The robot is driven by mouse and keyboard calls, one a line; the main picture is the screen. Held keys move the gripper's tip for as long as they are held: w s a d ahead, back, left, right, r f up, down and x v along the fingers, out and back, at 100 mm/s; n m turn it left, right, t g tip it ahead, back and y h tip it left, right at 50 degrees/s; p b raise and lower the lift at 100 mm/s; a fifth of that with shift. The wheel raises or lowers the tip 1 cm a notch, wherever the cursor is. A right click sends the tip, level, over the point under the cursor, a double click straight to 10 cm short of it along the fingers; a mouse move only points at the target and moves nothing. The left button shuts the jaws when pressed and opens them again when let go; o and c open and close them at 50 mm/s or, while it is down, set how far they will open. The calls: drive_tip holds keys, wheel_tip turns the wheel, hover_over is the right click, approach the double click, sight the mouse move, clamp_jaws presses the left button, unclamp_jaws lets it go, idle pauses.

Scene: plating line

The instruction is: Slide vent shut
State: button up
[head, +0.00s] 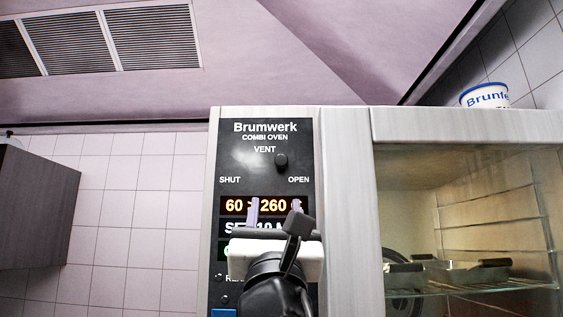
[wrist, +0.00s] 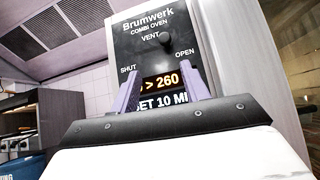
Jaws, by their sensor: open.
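The vent slider's round black knob (head: 281,160) sits on the black control panel (head: 237,163) of the Brumwerk combi oven, under the word VENT. It stands right of centre, above and a little left of the OPEN label; the SHUT label is to the left. The knob also shows in the wrist view (wrist: 166,39). My gripper (head: 274,207) is open and empty, below the knob and in front of the lit display. In the wrist view its two pale purple fingers (wrist: 161,88) stand apart, with the knob beyond and above their tips. Any slot behind the knob is too dark to make out.
The oven's glass door (head: 465,215) is to the right, with wire racks and trays behind it. A white tub (head: 485,96) stands on top of the oven. A dark cabinet (head: 35,210) hangs at the left. The space left of the panel is clear.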

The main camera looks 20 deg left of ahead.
sight(281, 163)
drive_tip(key=shift+h, duration=0.4)
drive_tip(key=p+x, duration=0.2)
drive_tip(key=x, duration=0.2)
drive_tip(key=p+x, duration=0.2)
drive_tip(key=x, duration=0.2)
drive_tip(key=p+x, duration=0.2)
drive_tip(key=x, duration=0.3)
drive_tip(key=shift+s+d+r+p, duration=0.15)
drive_tip(key=shift+d+r+p, duration=0.15)
drive_tip(key=shift+d, duration=0.1)
drive_tip(key=shift+w+a+r, duration=0.1)
drive_tip(key=shift+w+r, duration=0.2)
drive_tip(key=shift+w, duration=0.15)
clamp_jaws()
